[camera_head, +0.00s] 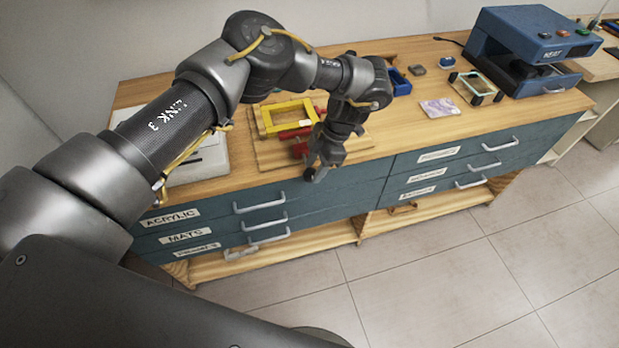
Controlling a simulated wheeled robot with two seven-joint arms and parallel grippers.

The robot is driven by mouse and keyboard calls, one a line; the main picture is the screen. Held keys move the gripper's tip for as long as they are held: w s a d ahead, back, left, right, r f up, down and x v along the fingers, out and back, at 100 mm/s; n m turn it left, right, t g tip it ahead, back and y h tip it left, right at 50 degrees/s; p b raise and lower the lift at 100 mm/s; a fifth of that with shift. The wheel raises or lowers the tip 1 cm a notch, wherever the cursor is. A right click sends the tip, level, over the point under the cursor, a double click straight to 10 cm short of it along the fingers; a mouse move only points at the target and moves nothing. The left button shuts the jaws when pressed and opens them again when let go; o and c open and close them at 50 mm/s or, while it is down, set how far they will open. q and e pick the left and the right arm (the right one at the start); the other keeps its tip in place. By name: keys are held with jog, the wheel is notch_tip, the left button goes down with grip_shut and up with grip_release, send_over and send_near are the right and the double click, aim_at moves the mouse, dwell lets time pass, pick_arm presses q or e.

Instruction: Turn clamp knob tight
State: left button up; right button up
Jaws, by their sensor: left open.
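A yellow frame (270,121) with red parts lies on a wooden board near the front of the workbench. It looks like the clamp. A red piece (299,149) shows at its near side, partly behind my gripper; I cannot tell whether it is the knob. My left gripper (315,174) points down at the bench's front edge, just to the right of and nearer than the red piece. It is open, and nothing shows between its fingers. My right gripper is not in view.
The wooden workbench (420,125) has teal drawers with grey handles below. A blue machine (525,45) stands at the back right. A blue bin (399,82), a small frame (476,88) and a purple patterned card (440,107) lie on the top. The floor (420,270) in front is clear.

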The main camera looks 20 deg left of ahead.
pick_arm(q)
jog(key=v, duration=0.5)
jog(key=shift+b, duration=0.4)
jog(key=shift+f, duration=0.1)
